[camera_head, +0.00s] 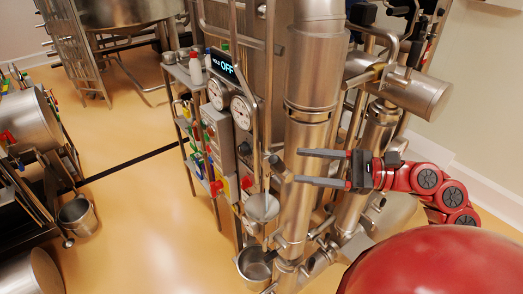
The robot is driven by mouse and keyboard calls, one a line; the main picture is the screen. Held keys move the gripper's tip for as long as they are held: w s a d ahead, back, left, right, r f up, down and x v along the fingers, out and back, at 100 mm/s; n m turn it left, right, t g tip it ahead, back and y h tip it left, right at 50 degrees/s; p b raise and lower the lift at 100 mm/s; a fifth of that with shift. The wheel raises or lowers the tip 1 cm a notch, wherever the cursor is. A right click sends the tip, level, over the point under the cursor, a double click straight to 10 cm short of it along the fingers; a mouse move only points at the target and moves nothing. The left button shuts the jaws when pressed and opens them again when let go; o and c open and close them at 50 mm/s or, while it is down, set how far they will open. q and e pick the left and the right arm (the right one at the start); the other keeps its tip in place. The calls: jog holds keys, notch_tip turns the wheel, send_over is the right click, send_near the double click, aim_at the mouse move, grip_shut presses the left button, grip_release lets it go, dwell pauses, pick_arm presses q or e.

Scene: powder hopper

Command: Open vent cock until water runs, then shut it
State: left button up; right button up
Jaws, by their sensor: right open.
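My right gripper (299,166) is open, with its two dark fingers pointing left across the front of the tall steel column (310,110). Nothing shows between the fingers. A small metal fitting (275,163) sits just left of the fingertips; I cannot tell if it is the vent cock. Below it hangs a small round steel cup (262,207), and lower down is an open steel pot (254,265). I see no running water. My left gripper is not in view.
A panel with two round gauges (242,112) and a display reading OFF (224,66) stands left of the column. Red valve handles (216,187) are below. A steel bucket (77,214) stands on the left. The yellow floor (140,215) between is open.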

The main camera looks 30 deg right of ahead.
aim_at(270, 162)
jog(key=p+x, duration=0.3)
jog(key=x, duration=0.5)
jog(key=shift+w+a+r, duration=0.15)
jog(key=shift+w+a, duration=0.1)
jog(key=shift+a, duration=0.05)
jog(key=shift+w+a+p, duration=0.4)
jog(key=shift+a+p, duration=0.05)
grip_shut()
dwell(0.5)
